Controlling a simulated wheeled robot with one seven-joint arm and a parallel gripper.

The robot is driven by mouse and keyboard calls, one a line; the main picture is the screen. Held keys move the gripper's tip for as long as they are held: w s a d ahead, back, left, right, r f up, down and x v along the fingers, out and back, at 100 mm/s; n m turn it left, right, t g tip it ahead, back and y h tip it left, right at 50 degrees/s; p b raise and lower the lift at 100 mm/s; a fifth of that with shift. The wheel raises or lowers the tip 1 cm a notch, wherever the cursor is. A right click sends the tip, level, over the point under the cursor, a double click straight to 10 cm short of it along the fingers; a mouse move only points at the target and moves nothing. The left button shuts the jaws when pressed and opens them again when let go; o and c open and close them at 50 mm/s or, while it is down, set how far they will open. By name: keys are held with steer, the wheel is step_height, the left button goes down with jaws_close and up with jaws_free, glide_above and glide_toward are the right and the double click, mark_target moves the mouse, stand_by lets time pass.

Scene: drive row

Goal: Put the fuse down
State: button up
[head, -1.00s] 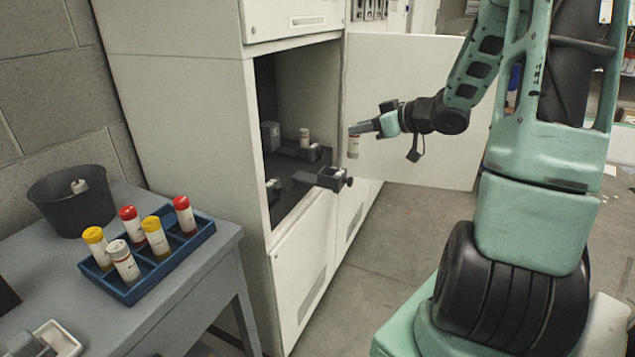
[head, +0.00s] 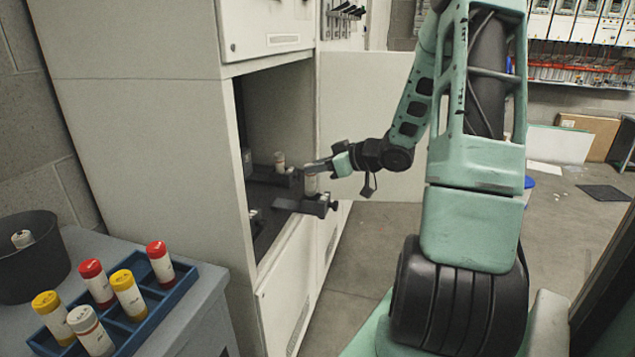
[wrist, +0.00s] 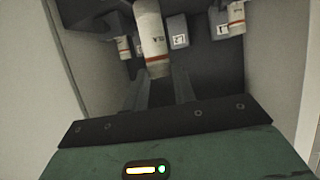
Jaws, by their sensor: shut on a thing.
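The wrist view shows fuses left (wrist: 123,46) and right (wrist: 236,18) of the held one.
The cabinet (head: 140,130) has its door (head: 370,100) swung open behind my arm. A blue tray (head: 180,290) with red-, yellow- and white-capped fuses sits on the grey table at left. A dark bin (head: 35,270) holds a white fuse.

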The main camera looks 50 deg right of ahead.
mark_target(315, 179)
steer(key=shift+f+b, duration=0.3)
steer(key=shift+f, duration=1.3)
steer(key=shift+f, duration=0.1)
steer(key=shift+f, duration=0.15)
steer(key=o, duration=1)
steer(key=shift+s+d+r, duration=0.1)
steer(key=shift+s+r, duration=0.1)
steer(key=shift+r, duration=0.2)
steer(key=p+v, duration=0.1)
steer(key=v, duration=1)
steer(key=shift+s+r+p, duration=0.1)
steer(key=shift+s+p, duration=0.2)
steer(key=shift+p, duration=0.05)
